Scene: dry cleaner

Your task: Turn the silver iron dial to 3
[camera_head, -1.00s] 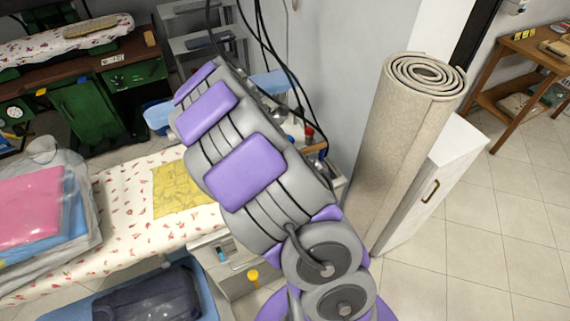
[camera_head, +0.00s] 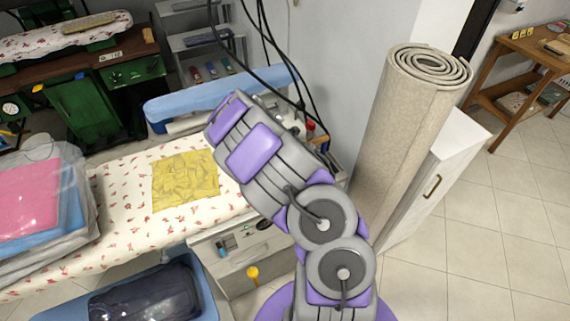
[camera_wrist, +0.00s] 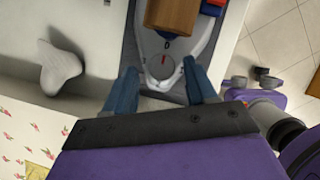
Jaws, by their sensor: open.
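In the wrist view, the silver iron (camera_wrist: 190,48) lies beyond my gripper, its tapered pale end towards me. A small round dial (camera_wrist: 163,68) with a red mark sits near that end; its numbers are too small to read. My gripper (camera_wrist: 160,72) is open, its two blue fingers apart on either side of the dial end, with nothing held. I cannot tell whether the fingers touch the iron. In the head view, my arm hides my gripper and most of the iron's area.
A white curved object (camera_wrist: 58,66) is at left. In the head view are a floral ironing board (camera_head: 125,215) with a yellow cloth (camera_head: 185,180), a blue padded board (camera_head: 215,98), and a rolled carpet (camera_head: 405,150) close right.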

